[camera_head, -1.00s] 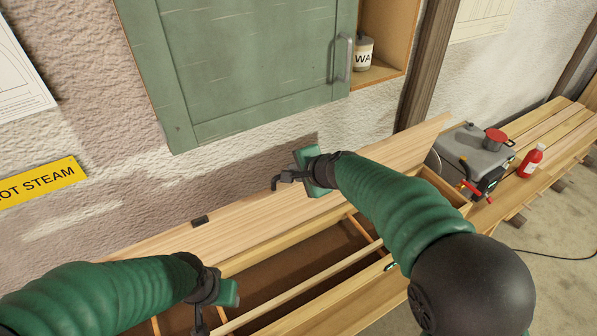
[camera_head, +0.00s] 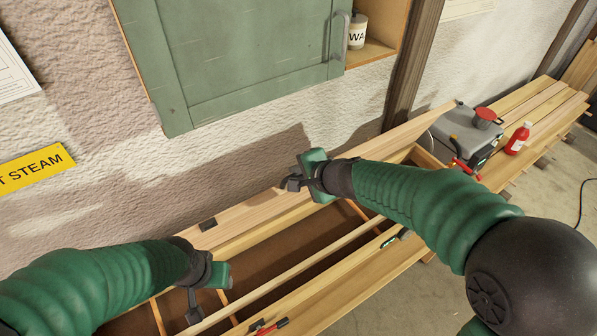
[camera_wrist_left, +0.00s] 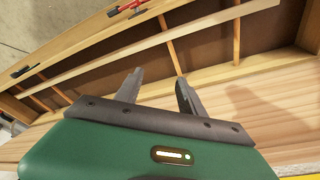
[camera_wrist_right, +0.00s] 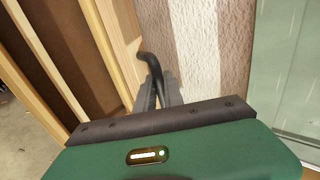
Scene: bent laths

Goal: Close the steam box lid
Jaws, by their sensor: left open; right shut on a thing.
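The steam box (camera_head: 350,290) is a long, open wooden trough against the wall, with a dark interior and thin cross strips. Its wooden lid (camera_head: 262,213) stands tilted up along the wall side, not down on the box. A dark fitting (camera_head: 207,224) sits on the lid. My right gripper (camera_head: 292,183) is at the lid's upper edge, shut on a black curved handle (camera_wrist_right: 150,62), seen between its fingers in the right wrist view. My left gripper (camera_head: 193,303) is over the near left part of the box. Its fingers (camera_wrist_left: 160,90) are apart and empty.
A green cabinet (camera_head: 240,55) hangs on the wall above. A grey machine (camera_head: 468,135) with a red pot (camera_head: 485,117) and a red bottle (camera_head: 518,138) stand at the right by planks (camera_head: 535,100). A red-handled tool (camera_head: 268,327) lies on the front rim.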

